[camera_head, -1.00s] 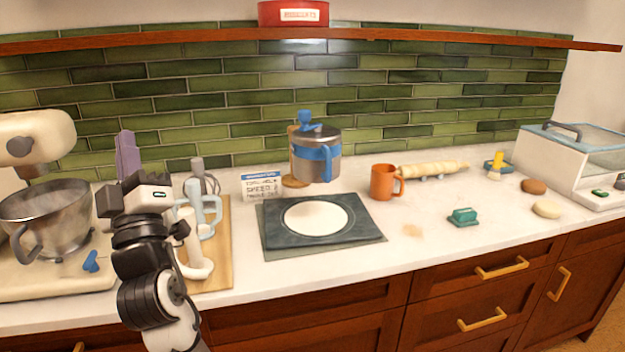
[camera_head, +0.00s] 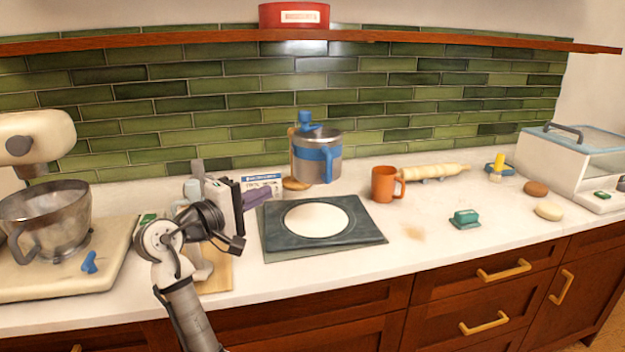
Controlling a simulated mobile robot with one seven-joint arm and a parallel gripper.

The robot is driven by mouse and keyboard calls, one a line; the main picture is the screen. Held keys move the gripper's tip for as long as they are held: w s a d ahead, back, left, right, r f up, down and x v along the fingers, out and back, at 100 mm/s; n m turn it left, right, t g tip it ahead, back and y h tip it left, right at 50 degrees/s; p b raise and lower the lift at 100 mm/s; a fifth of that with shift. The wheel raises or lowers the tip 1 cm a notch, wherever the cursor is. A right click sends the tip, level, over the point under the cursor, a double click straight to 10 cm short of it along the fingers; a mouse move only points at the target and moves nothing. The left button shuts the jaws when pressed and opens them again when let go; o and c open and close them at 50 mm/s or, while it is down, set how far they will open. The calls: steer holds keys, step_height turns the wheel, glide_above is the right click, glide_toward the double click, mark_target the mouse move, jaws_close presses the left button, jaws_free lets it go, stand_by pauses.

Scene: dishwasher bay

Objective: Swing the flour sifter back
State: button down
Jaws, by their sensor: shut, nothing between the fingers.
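The flour sifter (camera_head: 318,168) is a metal cup with a blue band and blue handle. It hangs upright on a blue-topped mount (camera_head: 306,123) near the tiled wall, above the back edge of a dark mat (camera_head: 272,237) with a white disc (camera_head: 316,219) on it. My gripper (camera_head: 268,196) is to the left of the sifter and lower in the picture, apart from it. Its purple fingers point right and are shut and empty. My wrist and gripper hide part of the cutting board and a white card.
An orange mug (camera_head: 384,184) stands right of the mat, with a rolling pin (camera_head: 434,171) behind it. A mixer with a metal bowl (camera_head: 47,219) stands at the left. A green block (camera_head: 464,218) lies on the counter. A wooden shelf (camera_head: 420,39) runs above.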

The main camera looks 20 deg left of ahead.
steer(key=d+p+x, duration=0.1)
steer(key=p+x, duration=0.1)
steer(key=x, duration=0.4)
steer(key=s+d+p+x, duration=0.1)
steer(key=p+x, duration=0.1)
steer(key=x, duration=0.4)
steer(key=shift+w+d+p, duration=0.3)
steer(key=shift+w+d, duration=0.05)
steer(key=shift+d, duration=0.1)
steer(key=shift+d, duration=0.1)
